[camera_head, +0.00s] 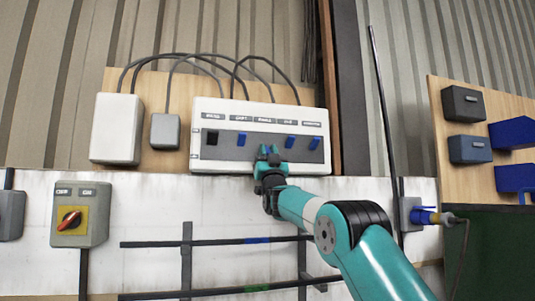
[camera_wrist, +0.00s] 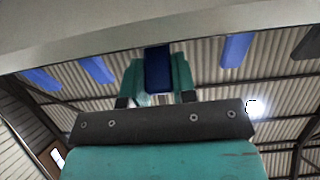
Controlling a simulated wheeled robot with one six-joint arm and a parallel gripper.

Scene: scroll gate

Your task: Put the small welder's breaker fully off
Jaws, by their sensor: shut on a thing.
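A light breaker panel (camera_head: 207,113) hangs on the wall in the head view, with a row of levers on a dark strip under small labels. I cannot read the labels surely. My gripper (camera_head: 268,151) is at the middle lever, third from the left, and covers most of it. In the wrist view my gripper (camera_wrist: 159,80) is shut on this blue lever (camera_wrist: 158,68), which stands between both fingers. I cannot tell its exact tilt.
Beside the held lever are a blue lever (camera_head: 241,139) and a black lever (camera_head: 211,138) at left, and two blue levers (camera_head: 290,142) (camera_head: 315,143) at right. A rotary switch box (camera_head: 81,215) is at lower left. Rails run below my arm.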

